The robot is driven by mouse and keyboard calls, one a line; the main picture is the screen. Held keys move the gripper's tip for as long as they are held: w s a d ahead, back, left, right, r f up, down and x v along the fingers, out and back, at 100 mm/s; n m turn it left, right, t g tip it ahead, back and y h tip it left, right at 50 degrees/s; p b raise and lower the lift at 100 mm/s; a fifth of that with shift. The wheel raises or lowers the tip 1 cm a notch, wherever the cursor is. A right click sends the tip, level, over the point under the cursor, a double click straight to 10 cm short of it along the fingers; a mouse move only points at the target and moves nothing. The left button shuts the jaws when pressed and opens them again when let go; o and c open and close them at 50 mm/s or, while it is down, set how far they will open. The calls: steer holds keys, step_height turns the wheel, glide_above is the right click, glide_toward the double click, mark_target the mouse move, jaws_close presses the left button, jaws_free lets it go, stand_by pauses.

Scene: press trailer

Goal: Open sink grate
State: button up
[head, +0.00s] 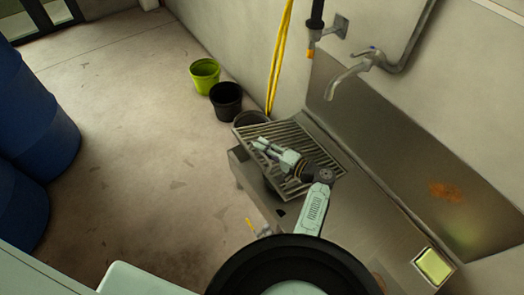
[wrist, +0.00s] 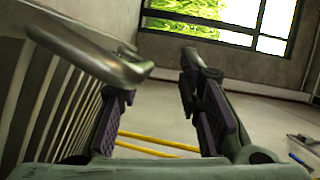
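The slatted metal sink grate (head: 318,152) lies over the basin of the steel sink (head: 378,205) in the head view. A dark gap shows below its near left side; I cannot tell exactly how far it is tilted. My gripper (head: 262,147) is over the left part of the grate. In the wrist view, the grate's slats (wrist: 62,112) fill the left side, with a thick rounded metal tube (wrist: 95,52) along their top. My gripper (wrist: 155,98) has its fingers apart and nothing visible between them. The left finger is close beside the tube; contact is unclear.
A tap (head: 350,77) and pipe are on the wall behind the sink. A yellow-green sponge (head: 434,266) lies at the sink's right end. Green (head: 205,72) and black (head: 226,100) buckets stand beyond it. Blue barrels (head: 32,120) stand left. Floor between is clear.

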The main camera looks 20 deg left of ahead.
steer(key=shift+s+a+f, duration=0.25)
steer(key=shift+s+f, duration=0.05)
steer(key=shift+f, duration=0.2)
steer(key=shift+v, duration=6.2)
steer(key=shift+r, duration=0.1)
